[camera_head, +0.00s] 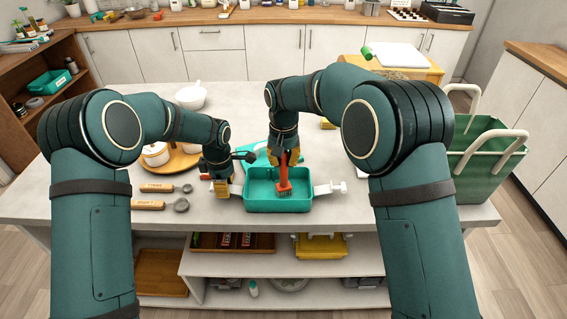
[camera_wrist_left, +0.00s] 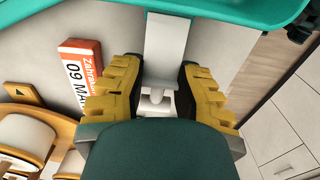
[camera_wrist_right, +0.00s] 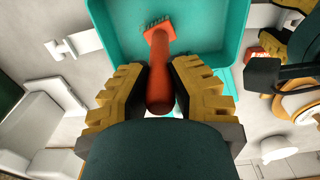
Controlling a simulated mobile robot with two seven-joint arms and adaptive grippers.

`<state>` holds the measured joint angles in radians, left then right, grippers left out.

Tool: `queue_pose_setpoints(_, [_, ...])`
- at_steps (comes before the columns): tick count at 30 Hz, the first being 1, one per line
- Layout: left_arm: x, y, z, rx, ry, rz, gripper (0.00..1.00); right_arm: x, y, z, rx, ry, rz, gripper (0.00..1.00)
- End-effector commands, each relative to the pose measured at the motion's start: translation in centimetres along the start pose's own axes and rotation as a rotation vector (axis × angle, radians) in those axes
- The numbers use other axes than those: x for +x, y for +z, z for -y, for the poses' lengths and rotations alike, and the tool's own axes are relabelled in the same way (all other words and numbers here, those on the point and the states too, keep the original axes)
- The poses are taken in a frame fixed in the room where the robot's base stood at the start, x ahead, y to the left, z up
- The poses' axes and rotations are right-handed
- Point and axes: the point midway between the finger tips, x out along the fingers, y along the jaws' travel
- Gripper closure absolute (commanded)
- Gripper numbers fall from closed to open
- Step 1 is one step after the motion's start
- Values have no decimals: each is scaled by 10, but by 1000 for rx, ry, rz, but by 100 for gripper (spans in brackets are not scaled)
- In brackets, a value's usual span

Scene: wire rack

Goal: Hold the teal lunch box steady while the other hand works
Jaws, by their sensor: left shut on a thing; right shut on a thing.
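The teal lunch box (camera_head: 278,204) stands open on the grey worktop, with a white latch tab sticking out at each end. My left gripper (camera_head: 222,188) is shut on the left latch tab, which shows between its fingers in the left wrist view (camera_wrist_left: 166,45). My right gripper (camera_head: 285,158) is above the box, shut on the handle of an orange brush (camera_head: 284,181). The brush head points down inside the box in the right wrist view (camera_wrist_right: 158,45). I cannot tell whether its bristles touch the floor. The right latch tab (camera_head: 330,188) is free.
A teal flat piece (camera_head: 258,154) lies behind the box. Two wooden-handled spoons (camera_head: 160,188) lie left of my left gripper. A wooden tray (camera_head: 183,160) with pots is behind them. A green crate (camera_head: 485,165) stands right.

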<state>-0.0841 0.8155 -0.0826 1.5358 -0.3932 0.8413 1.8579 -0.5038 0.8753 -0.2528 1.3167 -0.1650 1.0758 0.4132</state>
Motion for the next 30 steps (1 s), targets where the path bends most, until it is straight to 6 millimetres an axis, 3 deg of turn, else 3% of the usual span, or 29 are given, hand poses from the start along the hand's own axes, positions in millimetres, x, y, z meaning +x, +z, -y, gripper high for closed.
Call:
queue_pose_setpoints(17, [1, 0, 0, 0, -2, -1, 100, 0, -10, 0, -1, 0, 0, 100])
queue_pose_setpoints(30, [1, 0, 0, 0, -2, -1, 100, -1, 17, 1, -1, 0, 1, 100])
